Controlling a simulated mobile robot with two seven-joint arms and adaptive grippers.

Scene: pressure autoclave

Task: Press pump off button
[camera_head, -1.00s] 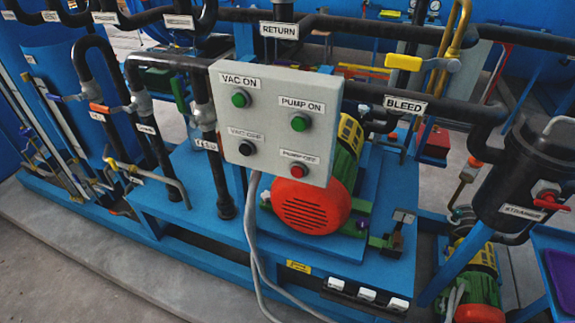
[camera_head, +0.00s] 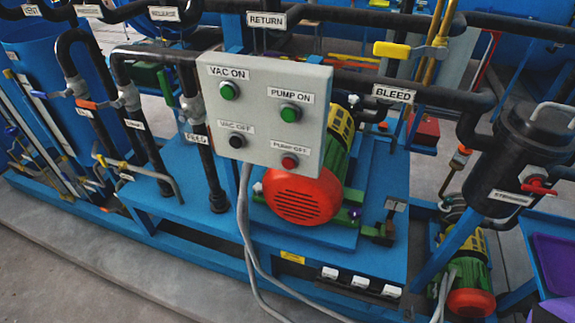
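The same box carries a green pump on button (camera_head: 290,112), a green vac on button (camera_head: 229,91) and a black vac off button (camera_head: 237,141). The box faces me, slightly tilted in the picture, and nothing covers the buttons. Neither of my grippers is in the head view.
A red-fronted pump motor (camera_head: 302,196) sits behind and below the box. Black pipes with a yellow-handled valve (camera_head: 393,50) run around it. A black strainer (camera_head: 517,165) stands at the right. Grey cables (camera_head: 246,240) hang below the box. Bare floor (camera_head: 70,262) lies at the lower left.

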